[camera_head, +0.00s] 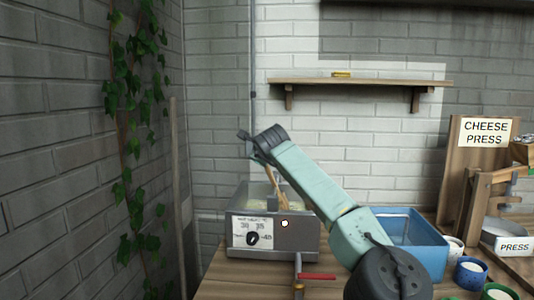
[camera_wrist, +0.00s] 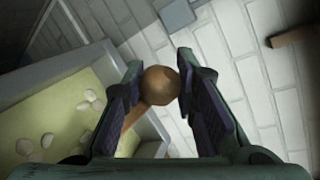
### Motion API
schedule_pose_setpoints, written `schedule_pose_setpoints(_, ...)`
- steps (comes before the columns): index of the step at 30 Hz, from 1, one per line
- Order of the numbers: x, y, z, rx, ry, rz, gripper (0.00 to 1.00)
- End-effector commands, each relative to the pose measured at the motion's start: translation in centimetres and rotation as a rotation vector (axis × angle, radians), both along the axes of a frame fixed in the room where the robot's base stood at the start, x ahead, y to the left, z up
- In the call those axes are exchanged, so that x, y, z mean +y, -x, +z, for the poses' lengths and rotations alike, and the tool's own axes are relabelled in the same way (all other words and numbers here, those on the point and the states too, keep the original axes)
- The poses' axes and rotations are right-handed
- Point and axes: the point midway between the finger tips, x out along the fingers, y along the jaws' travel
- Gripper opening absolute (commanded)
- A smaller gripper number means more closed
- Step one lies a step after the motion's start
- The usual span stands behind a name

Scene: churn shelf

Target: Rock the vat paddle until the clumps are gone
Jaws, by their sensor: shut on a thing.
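The vat (camera_head: 300,240) is a grey metal box with a dial panel on its front, standing on the wooden bench. In the wrist view its pale rim (camera_wrist: 60,98) surrounds a yellowish liquid (camera_wrist: 60,125) with several whitish clumps (camera_wrist: 47,142). The wooden paddle (camera_head: 279,192) leans up out of the vat. Its handle ends in a round brown knob (camera_wrist: 160,85). My gripper (camera_wrist: 160,64) is shut on this knob, with one dark finger pad on each side. The paddle's lower end is hidden, and part of the liquid is out of view.
A blue bin (camera_head: 425,240) stands right of the vat, partly behind my arm. A tap with a red handle (camera_head: 318,277) is in front of the vat. Small tubs (camera_head: 470,274) and the cheese press (camera_head: 480,195) stand farther right. A wall shelf (camera_head: 365,82) is above.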

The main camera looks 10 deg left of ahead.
Motion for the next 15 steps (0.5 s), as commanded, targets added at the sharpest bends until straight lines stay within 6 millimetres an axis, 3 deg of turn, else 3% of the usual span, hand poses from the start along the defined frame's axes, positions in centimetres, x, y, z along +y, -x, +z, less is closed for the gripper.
schedule_pose_setpoints(15,0.75,-0.04,-0.20,-0.005,0.074,-0.001,0.00)
